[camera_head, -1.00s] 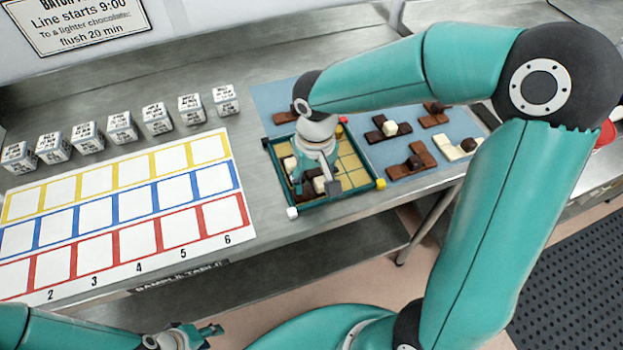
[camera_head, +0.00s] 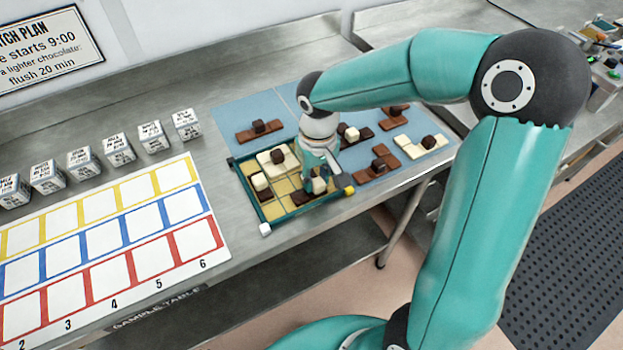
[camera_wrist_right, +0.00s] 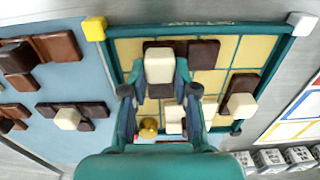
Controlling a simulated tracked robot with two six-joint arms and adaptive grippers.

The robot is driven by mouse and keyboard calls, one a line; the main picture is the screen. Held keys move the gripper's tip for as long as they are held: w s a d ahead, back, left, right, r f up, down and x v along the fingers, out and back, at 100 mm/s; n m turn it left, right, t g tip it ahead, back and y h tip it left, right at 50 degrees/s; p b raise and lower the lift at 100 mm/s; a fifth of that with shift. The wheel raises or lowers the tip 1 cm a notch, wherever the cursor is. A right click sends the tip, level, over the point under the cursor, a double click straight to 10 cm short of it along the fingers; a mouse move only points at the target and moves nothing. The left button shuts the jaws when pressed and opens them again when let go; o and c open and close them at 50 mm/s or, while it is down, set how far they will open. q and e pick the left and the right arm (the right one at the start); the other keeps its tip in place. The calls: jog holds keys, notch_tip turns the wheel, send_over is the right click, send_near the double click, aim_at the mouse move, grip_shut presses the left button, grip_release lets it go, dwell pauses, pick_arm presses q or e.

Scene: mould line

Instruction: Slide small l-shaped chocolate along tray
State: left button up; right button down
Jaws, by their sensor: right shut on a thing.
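The teal-framed tray (camera_head: 296,214) with a yellow gridded floor lies on the steel table. My right gripper (camera_head: 320,184) reaches down into its front right part. In the wrist view the right gripper (camera_wrist_right: 158,88) is shut on the white knob (camera_wrist_right: 159,66) of a small L-shaped dark chocolate (camera_wrist_right: 204,53). Its fingers cover part of the piece. Another dark piece with a white knob (camera_wrist_right: 241,103) is at the tray's left side in the head view. A pale piece with a dark knob (camera_head: 278,158) lies towards the back. My left gripper is out of view.
Blue mats behind and right of the tray hold several brown, dark and pale pieces, such as a brown one (camera_head: 258,132). A white card (camera_head: 120,250) with coloured squares lies left, with white lettered cubes (camera_head: 117,149) behind it. Yellow cells are bare around the held piece.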

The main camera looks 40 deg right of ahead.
aim_at(329, 185)
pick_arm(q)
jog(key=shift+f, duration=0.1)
pick_arm(e)
jog(key=shift+s+d+f, duration=0.3)
jog(key=shift+s+f, duration=0.1)
jog(key=shift+f, duration=0.15)
jog(key=shift+s+d, duration=0.15)
jog(key=shift+d, duration=1)
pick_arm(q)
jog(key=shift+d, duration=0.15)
pick_arm(e)
jog(key=c, duration=1.2)
grip_release()
jog(key=o, duration=0.4)
jog(key=shift+d+f, duration=0.15)
jog(key=shift+d, duration=0.05)
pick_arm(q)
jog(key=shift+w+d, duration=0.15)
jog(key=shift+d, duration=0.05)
pick_arm(e)
jog(key=shift+w, duration=0.2)
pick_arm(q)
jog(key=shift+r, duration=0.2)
pick_arm(e)
jog(key=shift+w+r, duration=0.1)
jog(key=shift+r, duration=0.2)
